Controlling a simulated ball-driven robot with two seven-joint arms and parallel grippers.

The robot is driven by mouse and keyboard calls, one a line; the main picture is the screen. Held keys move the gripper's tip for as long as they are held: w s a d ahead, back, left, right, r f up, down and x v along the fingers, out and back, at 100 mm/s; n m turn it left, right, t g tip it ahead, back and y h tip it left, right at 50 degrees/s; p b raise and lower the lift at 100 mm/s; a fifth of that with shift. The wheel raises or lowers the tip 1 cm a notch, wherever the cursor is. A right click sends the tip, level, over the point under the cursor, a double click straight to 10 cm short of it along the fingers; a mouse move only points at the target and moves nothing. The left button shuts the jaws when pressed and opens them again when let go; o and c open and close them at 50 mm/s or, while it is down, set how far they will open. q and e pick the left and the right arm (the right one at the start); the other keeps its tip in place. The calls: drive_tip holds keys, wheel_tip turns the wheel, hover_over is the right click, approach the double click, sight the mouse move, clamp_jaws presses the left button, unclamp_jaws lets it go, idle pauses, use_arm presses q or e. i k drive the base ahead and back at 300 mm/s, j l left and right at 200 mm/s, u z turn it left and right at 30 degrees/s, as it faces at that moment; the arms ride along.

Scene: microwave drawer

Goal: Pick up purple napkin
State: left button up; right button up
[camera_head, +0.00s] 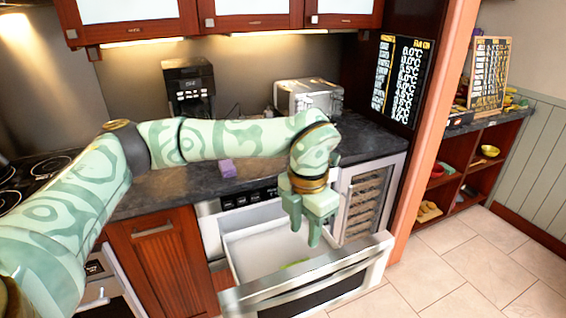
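A small purple item (227,168), which looks like the folded napkin, lies on the dark countertop (165,190) left of my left gripper. My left arm reaches across the counter from the left. My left gripper (305,234) points down over the open microwave drawer (252,246), to the right of and nearer than the napkin. Its fingers look apart, with nothing visible between them. My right gripper is not in view.
The drawer is pulled out, its steel front (310,275) jutting into the room. A bit of green (293,264) shows inside it. A coffee maker (188,88) and a toaster (308,97) stand at the counter's back. A stove is at left; the tiled floor at right is clear.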

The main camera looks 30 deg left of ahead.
sight(228, 170)
drive_tip(key=i+j+z, duration=0.15)
drive_tip(key=j, duration=0.45)
drive_tip(key=j+z, duration=0.15)
drive_tip(key=j, duration=0.45)
drive_tip(key=i+j+z, duration=0.2)
drive_tip(key=j, duration=1.75)
